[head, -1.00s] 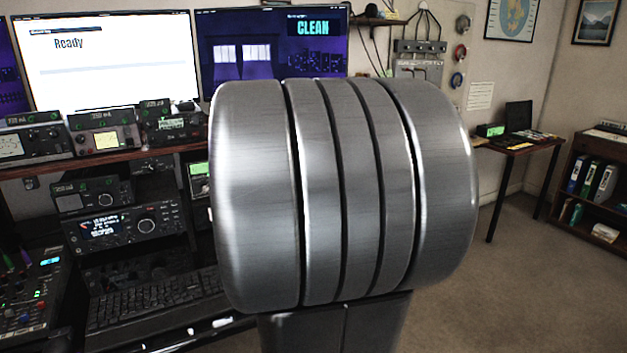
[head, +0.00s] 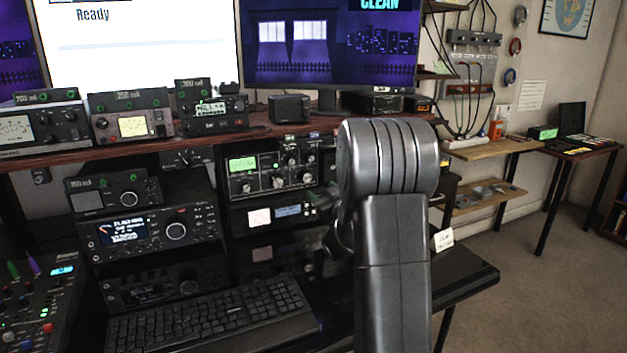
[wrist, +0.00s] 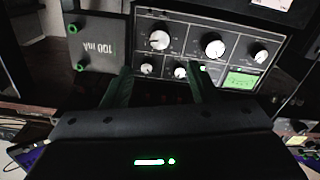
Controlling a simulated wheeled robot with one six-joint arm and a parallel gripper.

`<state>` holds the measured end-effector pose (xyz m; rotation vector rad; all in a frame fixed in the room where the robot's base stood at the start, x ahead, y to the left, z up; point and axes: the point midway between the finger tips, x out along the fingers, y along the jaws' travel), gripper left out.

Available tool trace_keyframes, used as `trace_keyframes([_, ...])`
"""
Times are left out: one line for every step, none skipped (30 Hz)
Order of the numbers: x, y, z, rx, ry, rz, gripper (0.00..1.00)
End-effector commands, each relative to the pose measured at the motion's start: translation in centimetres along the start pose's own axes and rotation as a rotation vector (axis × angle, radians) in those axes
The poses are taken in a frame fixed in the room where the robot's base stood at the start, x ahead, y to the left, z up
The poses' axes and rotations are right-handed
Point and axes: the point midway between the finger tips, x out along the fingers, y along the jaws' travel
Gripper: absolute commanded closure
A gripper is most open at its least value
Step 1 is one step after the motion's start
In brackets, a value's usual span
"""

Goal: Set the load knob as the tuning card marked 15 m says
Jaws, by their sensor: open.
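The tuner (head: 268,198) is a dark box with a green-lit meter and several pale knobs, under the shelf in the head view. In the wrist view the tuner (wrist: 222,22) appears upside down, with three larger knobs (wrist: 215,46) and several smaller ones. Their labels are too small to read, so I cannot tell which is the load knob. My gripper (wrist: 158,72) is open, its two fingers pointing toward the tuner with nothing seen between them.
A keyboard (head: 210,318) lies on the desk before the tuner. Radios (head: 150,228) stand to the left, and a mixer (head: 35,308) is farther left. The wooden shelf (head: 60,162) runs above the tuner. Floor (head: 560,290) is clear at right.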

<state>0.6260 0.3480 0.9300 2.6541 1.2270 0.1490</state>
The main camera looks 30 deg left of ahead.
Motion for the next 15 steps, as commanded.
trace_keyframes([1.1, -0.1, 0.0, 0.000, 0.000, -0.001, 0.46])
trace_keyframes([1.8, -0.1, 0.1, 0.000, 0.000, -0.001, 0.46])
trace_keyframes([2.6, -0.1, 0.0, 0.000, 0.001, -0.001, 0.46])
trace_keyframes([3.2, 0.0, 0.1, 0.000, 0.000, 0.000, 0.46])
trace_keyframes([3.8, 0.0, 0.1, 0.000, -0.001, 0.000, 0.46])
trace_keyframes([4.6, 0.0, 0.0, 0.000, 0.000, 0.000, 0.46])
trace_keyframes([5.2, 0.0, 0.1, 0.001, -0.001, 0.000, 0.46])
trace_keyframes([5.7, 0.0, 0.1, 0.001, -0.001, 0.000, 0.46])
trace_keyframes([6.5, 0.0, 0.0, 0.001, 0.000, 0.000, 0.46])
trace_keyframes([7.0, 0.0, 0.1, 0.001, -0.001, 0.000, 0.46])
trace_keyframes([7.4, 0.0, 0.1, 0.001, -0.001, 0.001, 0.46])
trace_keyframes([8.0, 0.0, 0.1, 0.001, -0.001, 0.001, 0.46])
trace_keyframes([8.4, 0.0, 0.0, 0.001, 0.000, 0.001, 0.46])
trace_keyframes([8.8, 0.1, 0.1, 0.001, -0.001, 0.001, 0.46])
trace_keyframes([9.2, 0.1, 0.1, 0.001, -0.002, 0.001, 0.46])
